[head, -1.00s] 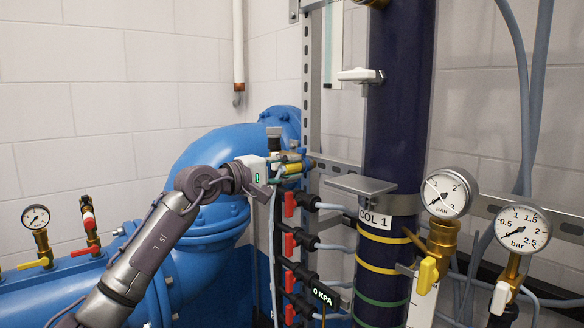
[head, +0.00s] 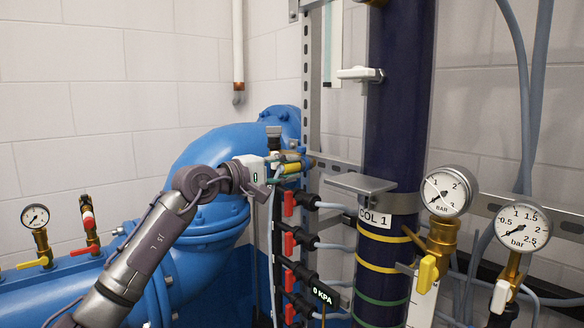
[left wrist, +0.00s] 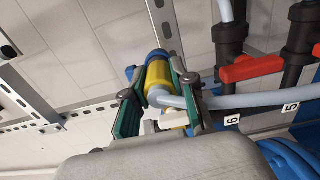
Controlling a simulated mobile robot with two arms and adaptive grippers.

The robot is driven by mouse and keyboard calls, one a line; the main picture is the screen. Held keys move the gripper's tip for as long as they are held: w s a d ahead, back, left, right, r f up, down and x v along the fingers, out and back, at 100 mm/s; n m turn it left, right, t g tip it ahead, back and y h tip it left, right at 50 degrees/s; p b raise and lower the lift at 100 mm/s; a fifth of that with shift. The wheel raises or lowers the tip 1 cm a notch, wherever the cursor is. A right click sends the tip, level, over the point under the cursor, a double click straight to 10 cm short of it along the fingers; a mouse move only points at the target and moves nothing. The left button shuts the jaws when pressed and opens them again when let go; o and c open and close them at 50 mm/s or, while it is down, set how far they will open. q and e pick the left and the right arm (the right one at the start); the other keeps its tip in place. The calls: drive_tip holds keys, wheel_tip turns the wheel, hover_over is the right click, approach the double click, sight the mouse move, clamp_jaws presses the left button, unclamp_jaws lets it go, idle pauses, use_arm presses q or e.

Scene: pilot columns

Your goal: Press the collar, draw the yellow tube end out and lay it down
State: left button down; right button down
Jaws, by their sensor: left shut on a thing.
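The yellow tube end (head: 293,168) is by the blue pipe bend, left of the dark column. In the left wrist view it is a yellow sleeve (left wrist: 159,76) with a dark blue ring (left wrist: 156,57) at its far end. A pale grey-blue tube (left wrist: 172,101) leaves its near side and bends right. My left gripper (head: 284,170) has its green-padded fingers (left wrist: 158,82) on both sides of the sleeve, shut on it. I cannot tell whether the ring is the collar, or whether it is pressed. My right gripper is out of view.
Red-handled valves (head: 290,204) stand in a row just below the gripper; one red handle (left wrist: 252,68) shows close on the right in the wrist view. The dark column (head: 392,100) with a metal shelf (head: 360,184) and gauges (head: 447,193) stand to the right.

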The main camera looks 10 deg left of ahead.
sight(282, 168)
use_arm(q)
drive_tip(key=shift+b+v, duration=1.25)
drive_tip(key=shift+v, duration=1.2)
